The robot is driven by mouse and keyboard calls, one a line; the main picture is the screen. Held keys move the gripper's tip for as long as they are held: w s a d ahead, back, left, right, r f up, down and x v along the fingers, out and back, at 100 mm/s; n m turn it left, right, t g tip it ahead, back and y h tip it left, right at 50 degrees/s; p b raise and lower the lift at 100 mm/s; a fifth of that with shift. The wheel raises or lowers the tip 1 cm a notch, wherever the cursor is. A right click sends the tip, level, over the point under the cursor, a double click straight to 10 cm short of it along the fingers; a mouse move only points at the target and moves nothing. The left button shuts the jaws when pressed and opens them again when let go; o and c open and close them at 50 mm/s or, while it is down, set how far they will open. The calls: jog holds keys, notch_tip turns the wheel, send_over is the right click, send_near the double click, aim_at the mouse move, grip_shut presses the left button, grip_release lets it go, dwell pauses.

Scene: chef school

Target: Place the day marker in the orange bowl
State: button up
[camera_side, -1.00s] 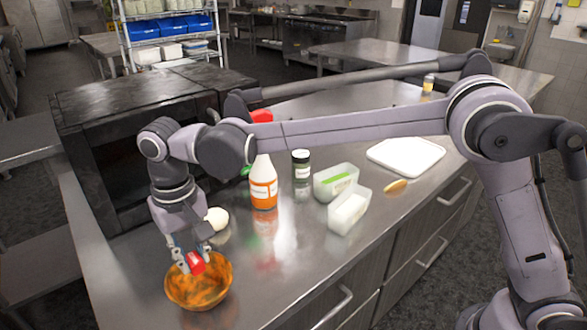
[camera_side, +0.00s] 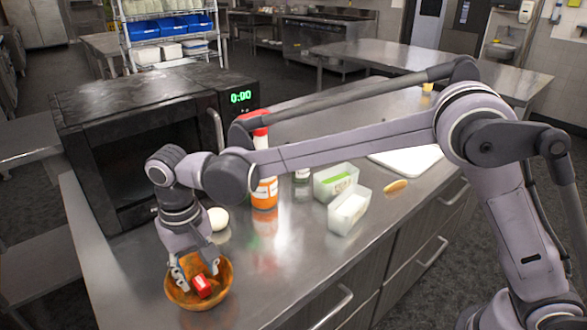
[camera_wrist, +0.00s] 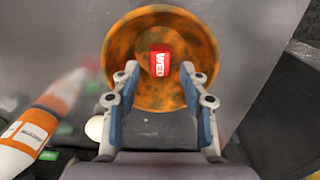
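The day marker is a small red block (camera_side: 202,287) with white markings. In the wrist view the marker (camera_wrist: 160,63) reads "WED" and lies inside the bowl. The orange-brown bowl (camera_side: 225,280) stands on the steel counter near its front left corner; it also shows in the wrist view (camera_wrist: 117,45). My gripper (camera_side: 196,275) is low, with its fingertips at the bowl's opening. In the wrist view my gripper (camera_wrist: 160,68) has its fingers apart, with a gap on each side of the marker. The marker's underside is hidden.
A white round item (camera_side: 218,218) lies behind the bowl. A black microwave (camera_side: 120,140) is behind. The counter right of the bowl is clear.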

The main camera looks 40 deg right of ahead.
aim_at(201, 280)
dwell(0.6)
notch_tip(201, 280, up, 7)
dwell(0.5)
jog(key=s+d+r+t+y, duration=0.1)
jog(key=s+d+r+t, duration=0.1)
jog(key=d, duration=0.8)
jog(key=s+d+r+t, duration=0.1)
jog(key=s+d+r, duration=0.1)
jog(key=d, duration=0.7)
jog(key=s+d+f+t+h, duration=0.1)
jog(key=s+d+f+t, duration=0.3)
jog(key=s+d, duration=0.7)
jog(key=shift+d+f, duration=0.9)
jog(key=shift+d, duration=0.35)
